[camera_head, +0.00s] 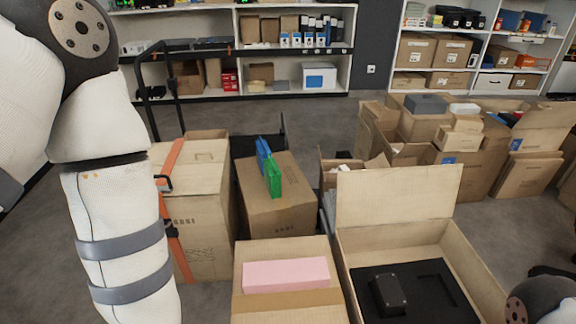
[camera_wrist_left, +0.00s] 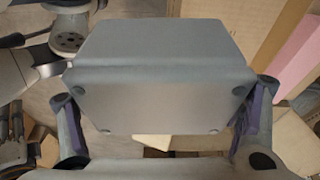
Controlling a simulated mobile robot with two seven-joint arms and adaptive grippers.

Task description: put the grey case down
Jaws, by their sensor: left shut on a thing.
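The grey case (camera_wrist_left: 160,95) fills the middle of the left wrist view, with a broad flat face and small dark round feet at its corners. My left gripper (camera_wrist_left: 163,122) is shut on it, one finger at each side. The head view shows only my left arm coming down at the left; its gripper and the held case are out of that view. Whether the case touches anything beneath is hidden.
An open carton with a pink block (camera_head: 286,274) and one with a black insert (camera_head: 440,284) stand in front. Behind is a closed carton (camera_head: 279,212) bearing blue and green items. More cartons (camera_head: 485,165), one topped by a grey box (camera_head: 426,104), stand right. Grey floor (camera_head: 320,122) lies clear before the shelves.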

